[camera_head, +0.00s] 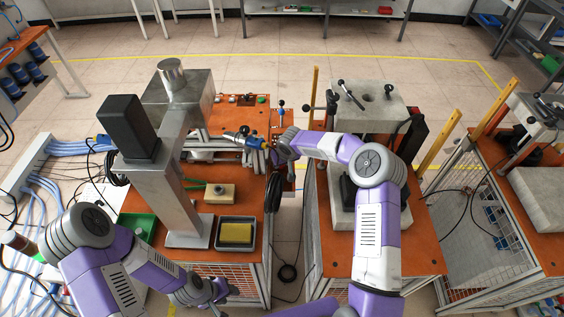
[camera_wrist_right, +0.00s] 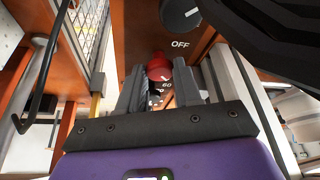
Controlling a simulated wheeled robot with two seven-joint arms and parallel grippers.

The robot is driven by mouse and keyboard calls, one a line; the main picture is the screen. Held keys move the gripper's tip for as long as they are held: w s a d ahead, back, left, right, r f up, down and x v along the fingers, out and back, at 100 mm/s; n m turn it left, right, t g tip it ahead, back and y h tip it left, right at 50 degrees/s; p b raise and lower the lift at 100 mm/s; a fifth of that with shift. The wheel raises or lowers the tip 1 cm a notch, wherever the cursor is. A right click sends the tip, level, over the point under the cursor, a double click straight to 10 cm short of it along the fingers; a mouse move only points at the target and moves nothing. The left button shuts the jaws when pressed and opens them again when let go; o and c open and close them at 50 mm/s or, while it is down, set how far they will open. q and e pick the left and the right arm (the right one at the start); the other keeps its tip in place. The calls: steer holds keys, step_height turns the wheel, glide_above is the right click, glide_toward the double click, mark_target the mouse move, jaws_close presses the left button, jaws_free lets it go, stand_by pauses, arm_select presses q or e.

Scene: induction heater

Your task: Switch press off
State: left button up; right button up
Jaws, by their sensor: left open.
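In the right wrist view a dark round knob (camera_wrist_right: 178,14) sits on an orange panel (camera_wrist_right: 133,35), with a white OFF label (camera_wrist_right: 180,44) beside it. A red rounded part (camera_wrist_right: 159,68) lies between the fingertips of my right gripper (camera_wrist_right: 158,82). I cannot tell whether the fingers touch it. In the head view my right gripper (camera_head: 272,157) is at the right edge of the left orange table, its fingers small and partly hidden. My left gripper (camera_head: 210,293) is open and empty, low at the front of that table.
A metal column machine (camera_head: 172,190) with a black box stands on the left table. A tray with a yellow sponge (camera_head: 236,234) and a green bin (camera_head: 141,225) are near its base. A grey block machine (camera_head: 368,105) stands on the middle table. A gap separates the tables.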

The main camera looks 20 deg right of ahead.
steer(key=c, duration=0.4)
steer(key=shift+o, duration=0.2)
steer(key=n+y+p, duration=0.1)
steer(key=n, duration=0.1)
steer(key=shift+d+n, duration=0.15)
steer(key=shift+n, duration=0.25)
steer(key=n, duration=0.1)
steer(key=n+y, duration=0.1)
steer(key=shift+w+d+n+g, duration=0.1)
steer(key=shift+w+n+g, duration=0.05)
steer(key=shift+n+g, duration=0.15)
steer(key=n+y+b, duration=0.1)
steer(key=n, duration=0.1)
steer(key=shift+f+n+g, duration=0.1)
steer(key=shift+n+g, duration=0.2)
steer(key=shift+w+d+n+g+y+b, duration=0.1)
steer(key=shift+n+g+y+b, duration=0.15)
steer(key=shift+n+b, duration=0.5)
steer(key=shift+w+n+g+y+b, duration=0.1)
steer(key=shift+n+g+y+b, duration=0.2)
steer(key=shift+n, duration=0.85)
steer(key=shift+h, duration=0.25)
